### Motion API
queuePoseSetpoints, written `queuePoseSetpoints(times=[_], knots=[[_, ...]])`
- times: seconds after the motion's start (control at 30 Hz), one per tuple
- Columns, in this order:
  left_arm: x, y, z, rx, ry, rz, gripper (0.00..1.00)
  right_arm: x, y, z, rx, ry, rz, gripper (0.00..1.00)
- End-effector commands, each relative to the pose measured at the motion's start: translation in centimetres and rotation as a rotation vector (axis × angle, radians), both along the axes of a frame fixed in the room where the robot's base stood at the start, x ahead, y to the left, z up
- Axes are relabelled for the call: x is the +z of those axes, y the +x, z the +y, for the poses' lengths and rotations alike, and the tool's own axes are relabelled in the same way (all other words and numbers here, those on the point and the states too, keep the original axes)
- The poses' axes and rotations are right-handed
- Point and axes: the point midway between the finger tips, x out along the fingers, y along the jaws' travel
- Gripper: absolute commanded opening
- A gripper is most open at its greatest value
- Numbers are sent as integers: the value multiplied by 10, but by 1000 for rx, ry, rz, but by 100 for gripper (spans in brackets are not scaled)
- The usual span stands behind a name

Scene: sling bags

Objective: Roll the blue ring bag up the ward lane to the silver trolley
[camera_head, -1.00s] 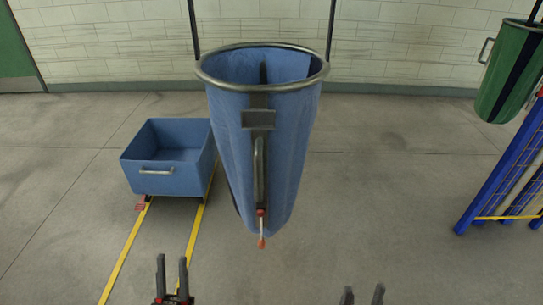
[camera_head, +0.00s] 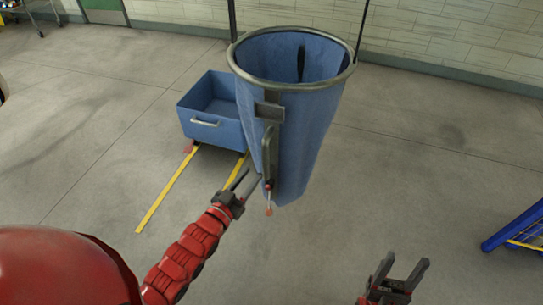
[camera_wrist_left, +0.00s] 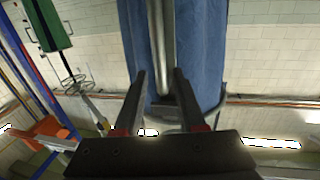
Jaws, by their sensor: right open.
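The blue ring bag (camera_head: 300,130) hangs from dark straps in the middle of the head view, its metal ring on top and a grey upright handle (camera_head: 269,150) on its near side. A red-tipped cord hangs below the handle. My left gripper (camera_head: 247,181) is open just left of the handle's lower end. In the left wrist view, the bag (camera_wrist_left: 205,45) and its handle bar (camera_wrist_left: 161,45) stand ahead between the open fingers; contact cannot be told. My right gripper (camera_head: 405,268) is open and empty at the lower right. Part of a metal trolley (camera_head: 38,14) shows at the far upper left.
A blue bin (camera_head: 212,130) with a silver handle stands left of the bag, by two yellow floor lines (camera_head: 165,192). A blue rack (camera_head: 515,230) stands at the right edge. A pale wall is behind.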

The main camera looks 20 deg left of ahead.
Motion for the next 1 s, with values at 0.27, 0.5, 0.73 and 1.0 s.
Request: queuePoseSetpoints(times=[0.27,0.5,0.73,1.0], knots=[[-3,60,-15,-2,-3,-10,40,-42,0,0,0,0,0,57],[0,99,-23,0,-1,-7,40,-55,0,0,0,0,0,57],[0,113,-26,0,1,-2,40,-59,0,0,0,0,0,57],[1,113,-26,1,1,-2,36,-58,0,0,0,0,0,57]])
